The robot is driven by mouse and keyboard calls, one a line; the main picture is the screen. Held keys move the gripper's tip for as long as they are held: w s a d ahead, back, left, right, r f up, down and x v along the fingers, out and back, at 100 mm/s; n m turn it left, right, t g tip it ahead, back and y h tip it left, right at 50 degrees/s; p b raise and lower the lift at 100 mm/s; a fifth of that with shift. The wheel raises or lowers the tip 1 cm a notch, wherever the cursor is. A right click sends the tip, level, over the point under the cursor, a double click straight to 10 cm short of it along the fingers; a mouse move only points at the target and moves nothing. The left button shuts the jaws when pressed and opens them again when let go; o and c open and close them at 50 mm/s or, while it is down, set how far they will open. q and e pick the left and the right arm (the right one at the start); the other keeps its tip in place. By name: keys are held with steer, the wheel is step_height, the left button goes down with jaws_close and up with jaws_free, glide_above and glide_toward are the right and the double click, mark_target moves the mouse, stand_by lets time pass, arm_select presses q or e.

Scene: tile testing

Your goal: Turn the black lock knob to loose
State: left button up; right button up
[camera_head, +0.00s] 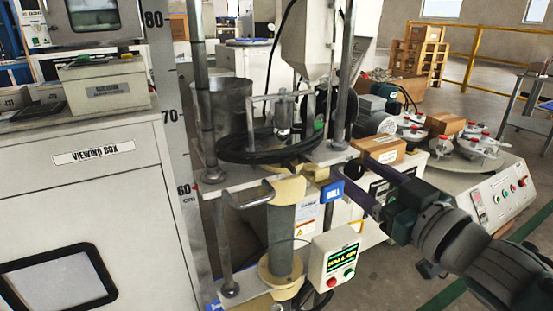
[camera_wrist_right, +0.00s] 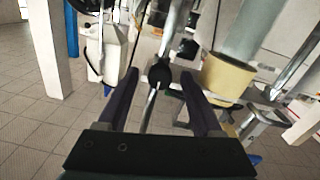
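A round black knob (camera_wrist_right: 160,74) shows in the right wrist view, with a thin pale metal rod running from it toward the camera. I take it to be the lock knob; which way it is turned cannot be told. My right gripper (camera_wrist_right: 158,80) is open, one dark finger on each side of the knob, with visible gaps in the picture. Whether the knob lies at fingertip depth is unclear. In the head view my right gripper (camera_head: 352,182) reaches in from the right beside the test machine, near a blue label. My left gripper is not in view.
The machine has a metal plate (camera_head: 335,152), a vertical grey cylinder (camera_head: 282,240) and a control box (camera_head: 334,266) with red and green buttons below the gripper. A cardboard box (camera_head: 378,149) sits behind the right fingers. A viewing box cabinet (camera_head: 85,200) stands at left.

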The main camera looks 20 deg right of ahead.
jaws_close()
stand_by(0.3)
stand_by(0.4)
steer(key=n, duration=0.4)
steer(key=n+b, duration=0.1)
steer(key=n, duration=0.3)
steer(key=shift+f+n, duration=0.1)
steer(key=shift+n, duration=0.2)
steer(key=n+b, duration=0.1)
steer(key=n, duration=0.3)
steer(key=shift+n, duration=0.3)
steer(key=n+b, duration=0.1)
steer(key=n, duration=0.4)
jaws_free()
steer(key=shift+y, duration=0.3)
